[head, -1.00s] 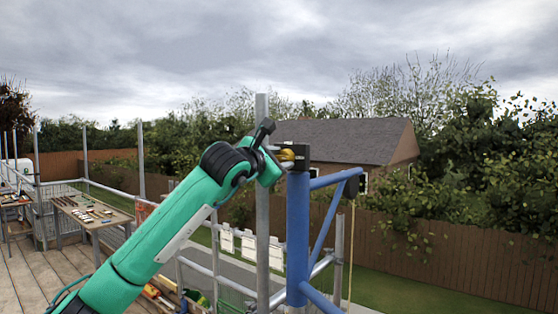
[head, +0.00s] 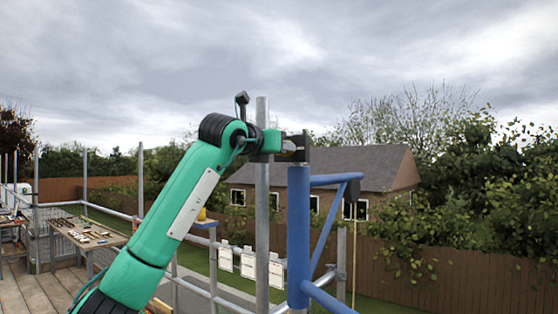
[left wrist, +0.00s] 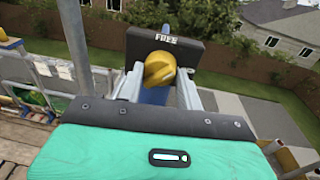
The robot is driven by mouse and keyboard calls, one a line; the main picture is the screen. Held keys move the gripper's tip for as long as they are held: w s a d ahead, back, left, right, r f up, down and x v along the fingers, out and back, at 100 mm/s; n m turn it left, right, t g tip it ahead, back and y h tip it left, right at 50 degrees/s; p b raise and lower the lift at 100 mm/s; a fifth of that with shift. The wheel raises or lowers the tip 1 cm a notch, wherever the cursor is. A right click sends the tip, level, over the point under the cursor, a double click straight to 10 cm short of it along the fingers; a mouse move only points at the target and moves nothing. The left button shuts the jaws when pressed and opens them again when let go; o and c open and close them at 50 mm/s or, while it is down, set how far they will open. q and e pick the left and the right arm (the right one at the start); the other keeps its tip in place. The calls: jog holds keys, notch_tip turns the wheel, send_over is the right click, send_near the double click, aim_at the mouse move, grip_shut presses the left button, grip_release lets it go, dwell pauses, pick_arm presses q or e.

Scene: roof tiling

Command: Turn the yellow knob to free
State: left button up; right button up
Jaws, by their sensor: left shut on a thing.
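The yellow knob (left wrist: 158,70) shows in the left wrist view, in front of a black plate (left wrist: 190,52) with the word FREE in white above the knob. My left gripper (left wrist: 159,84) has one grey finger on each side of the knob and is shut on it. In the head view, my left gripper (head: 288,150) reaches from the left to the black block (head: 301,146) on top of the blue post (head: 298,235). The knob is hidden there behind the fingers. The knob's exact angle to the word is hard to tell. My right gripper is not in view.
A grey upright pole (head: 262,220) stands close beside my left wrist. A blue diagonal brace (head: 328,230) and a black pulley wheel (head: 352,190) with a hanging rope are to the right. A workbench (head: 85,238) with small items stands at the left.

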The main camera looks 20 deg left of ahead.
pick_arm(q)
jog(key=n+b, duration=0.2)
jog(key=n, duration=0.2)
jog(key=n+h+b, duration=0.1)
jog(key=n+b, duration=0.1)
jog(key=n, duration=0.1)
jog(key=shift+a+r+n+g, duration=0.1)
jog(key=shift+a+n+g, duration=0.05)
jog(key=shift+n+g, duration=0.25)
dwell(0.5)
jog(key=o, duration=1)
jog(key=b+v, duration=0.5)
jog(key=v, duration=0.8)
jog(key=shift+s+a, duration=0.15)
jog(key=shift+s, duration=0.2)
